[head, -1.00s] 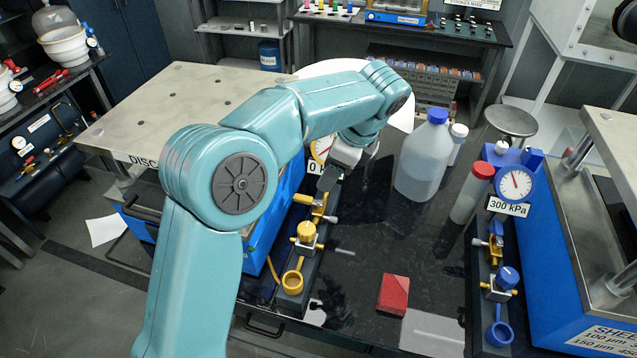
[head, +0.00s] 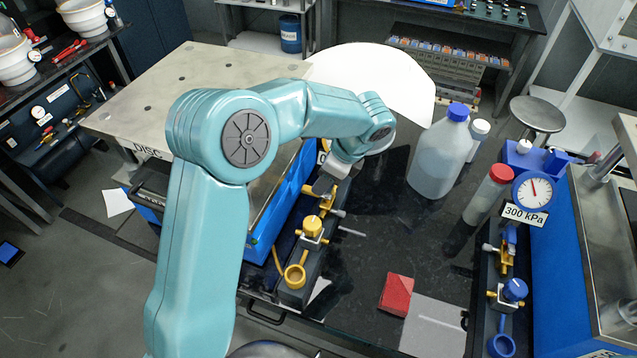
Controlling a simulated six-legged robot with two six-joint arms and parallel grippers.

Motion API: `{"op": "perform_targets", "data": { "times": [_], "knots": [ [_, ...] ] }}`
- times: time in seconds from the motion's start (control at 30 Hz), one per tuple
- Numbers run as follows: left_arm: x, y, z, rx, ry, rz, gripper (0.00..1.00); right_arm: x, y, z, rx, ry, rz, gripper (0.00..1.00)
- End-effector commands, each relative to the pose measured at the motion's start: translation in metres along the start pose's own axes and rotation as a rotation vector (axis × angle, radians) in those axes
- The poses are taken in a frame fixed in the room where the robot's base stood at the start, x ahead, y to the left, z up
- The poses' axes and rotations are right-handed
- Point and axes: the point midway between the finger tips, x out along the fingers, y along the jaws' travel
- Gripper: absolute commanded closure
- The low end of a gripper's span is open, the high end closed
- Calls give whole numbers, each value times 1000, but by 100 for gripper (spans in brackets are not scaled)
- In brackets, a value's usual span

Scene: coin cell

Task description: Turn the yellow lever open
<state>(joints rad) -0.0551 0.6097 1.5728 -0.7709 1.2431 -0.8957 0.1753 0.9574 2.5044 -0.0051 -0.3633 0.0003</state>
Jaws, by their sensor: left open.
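Yellow valve parts sit on a dark rail to the right of the blue-sided machine in the head view. The yellow lever (head: 327,201) is at the rail's far end, partly covered by my gripper. A yellow knob (head: 313,227) and a yellow ring-shaped cup (head: 295,276) are nearer on the same rail. My left gripper (head: 324,187) is open and points down just above and behind the lever. I cannot tell whether its fingers touch the lever. My left arm hides part of the machine and its gauge. My right gripper is not in view.
A similar blue valve set (head: 509,291) and a gauge marked 300 kPa (head: 534,191) are at the right. A blue-capped bottle (head: 440,155), a red-capped tube (head: 487,196) and a red block (head: 396,294) stand on the black bench (head: 365,265). The bench's middle is mostly clear.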

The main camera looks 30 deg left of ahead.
Motion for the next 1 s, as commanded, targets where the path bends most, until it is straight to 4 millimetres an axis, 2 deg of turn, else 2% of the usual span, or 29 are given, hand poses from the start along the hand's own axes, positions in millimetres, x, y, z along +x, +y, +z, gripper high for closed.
{"op": "perform_targets", "data": {
  "times": [0.1, 0.27, 0.63, 0.77, 0.8, 1.0],
  "knots": [
    [22, 0, 1, 1, -1, 4, 53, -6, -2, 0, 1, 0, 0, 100],
    [41, -2, 0, 0, -1, 2, 53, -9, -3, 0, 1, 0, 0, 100],
    [48, -4, -1, 0, -1, -1, 53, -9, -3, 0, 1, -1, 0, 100],
    [48, -4, -1, 0, 0, -1, 96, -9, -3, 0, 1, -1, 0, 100],
    [48, -4, -1, 0, 0, -2, 100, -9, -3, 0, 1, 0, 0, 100],
    [47, -4, 0, -3, -1, -1, 100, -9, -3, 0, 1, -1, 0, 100]
  ]
}}
